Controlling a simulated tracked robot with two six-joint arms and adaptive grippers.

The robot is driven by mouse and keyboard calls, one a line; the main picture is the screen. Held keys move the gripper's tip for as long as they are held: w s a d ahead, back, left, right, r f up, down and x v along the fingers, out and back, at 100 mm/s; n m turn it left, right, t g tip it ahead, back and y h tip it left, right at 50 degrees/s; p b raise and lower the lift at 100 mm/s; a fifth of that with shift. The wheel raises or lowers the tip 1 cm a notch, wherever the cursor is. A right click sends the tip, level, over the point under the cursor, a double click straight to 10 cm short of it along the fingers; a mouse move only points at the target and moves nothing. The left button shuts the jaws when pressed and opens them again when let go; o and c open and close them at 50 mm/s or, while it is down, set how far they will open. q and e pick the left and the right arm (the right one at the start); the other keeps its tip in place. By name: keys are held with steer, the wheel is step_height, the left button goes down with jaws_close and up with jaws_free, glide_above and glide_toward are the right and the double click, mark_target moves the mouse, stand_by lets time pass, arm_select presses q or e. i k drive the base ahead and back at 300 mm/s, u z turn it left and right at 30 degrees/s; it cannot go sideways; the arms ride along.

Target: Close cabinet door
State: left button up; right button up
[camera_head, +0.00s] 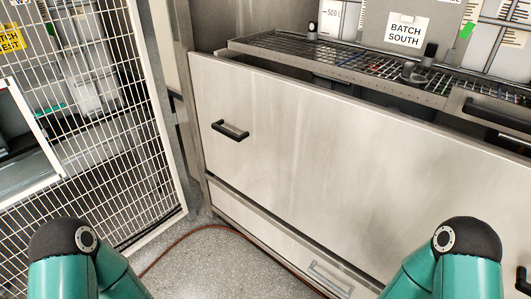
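A large brushed-steel cabinet front (310,150) fills the middle and right of the view. It has a black bar handle (230,130) near its left end. Its top edge slants down to the right and stands apart from the wire shelf behind it, with a dark gap between. I cannot tell whether this panel is a hinged door or a drawer front. A second black handle (522,278) is cut off at the right edge. My two teal arms show at the bottom left and bottom right, short of the panel. Neither gripper is in view.
A wire rack (350,63) with a "BATCH SOUTH" sign (404,31) above it sits behind the panel. A white mesh fence (110,120) stands at the left. A red hose or cable (190,236) lies on the speckled grey floor (205,268) before the cabinet.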

mark_target(368, 184)
steer(key=z, duration=0.1)
steer(key=k, duration=0.3)
steer(key=u, duration=0.6)
steer(key=i, duration=1.25)
steer(key=z, duration=0.65)
